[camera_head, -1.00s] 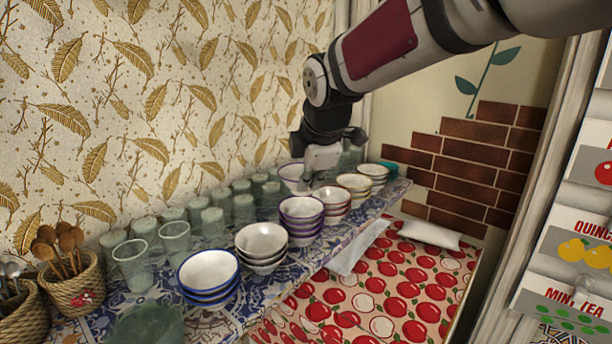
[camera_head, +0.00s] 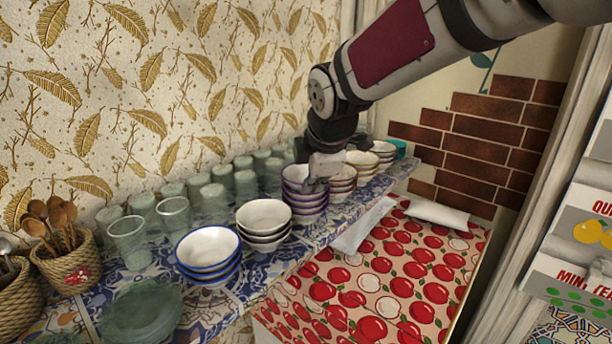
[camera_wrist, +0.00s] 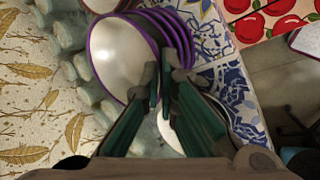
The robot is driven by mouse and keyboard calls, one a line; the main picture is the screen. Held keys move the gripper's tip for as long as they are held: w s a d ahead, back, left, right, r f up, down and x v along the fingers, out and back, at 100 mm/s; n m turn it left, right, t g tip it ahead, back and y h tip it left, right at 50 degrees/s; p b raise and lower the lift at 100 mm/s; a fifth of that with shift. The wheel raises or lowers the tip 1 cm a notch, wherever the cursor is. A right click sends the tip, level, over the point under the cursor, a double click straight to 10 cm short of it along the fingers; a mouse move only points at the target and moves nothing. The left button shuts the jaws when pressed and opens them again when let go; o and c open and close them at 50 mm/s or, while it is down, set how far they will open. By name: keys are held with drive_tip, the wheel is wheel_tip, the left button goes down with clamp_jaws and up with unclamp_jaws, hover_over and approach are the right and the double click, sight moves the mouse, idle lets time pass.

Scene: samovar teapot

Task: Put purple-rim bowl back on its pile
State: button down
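The purple-rim bowl (camera_wrist: 115,55) fills the upper middle of the wrist view, white inside. My gripper (camera_wrist: 161,78) is closed on its near rim, with one finger on each side. In the head view the bowl (camera_head: 297,171) is at the top of the purple-rim pile (camera_head: 308,213), and my gripper (camera_head: 322,172) is at its right side. The pile's purple rims (camera_wrist: 178,28) show just right of the bowl in the wrist view. I cannot tell whether the bowl rests fully on the pile or is slightly above it.
A black-rim pile (camera_head: 264,217) and a blue-rim pile (camera_head: 208,250) stand nearer on the tiled shelf (camera_head: 255,275). A red-rim pile (camera_head: 342,180) is close behind. Green glasses (camera_head: 212,196) line the wall side. The apple-print surface (camera_head: 375,285) lies lower right.

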idle(0.3)
drive_tip(key=c, duration=1.7)
unclamp_jaws()
drive_tip(key=shift+r, duration=0.1)
drive_tip(key=v, duration=1.2)
drive_tip(key=s+d+f+m, duration=0.2)
drive_tip(key=s+d+m, duration=0.2)
drive_tip(key=s+m, duration=0.2)
drive_tip(key=s+d+f+m, duration=0.3)
drive_tip(key=s+d+m, duration=0.1)
drive_tip(key=s+m, duration=0.3)
drive_tip(key=s+d+f+m+h, duration=0.1)
drive_tip(key=s+d+f+m, duration=0.2)
drive_tip(key=s+m, duration=0.4)
drive_tip(key=shift+s+d+g, duration=0.4)
drive_tip(key=shift+s+d, duration=0.5)
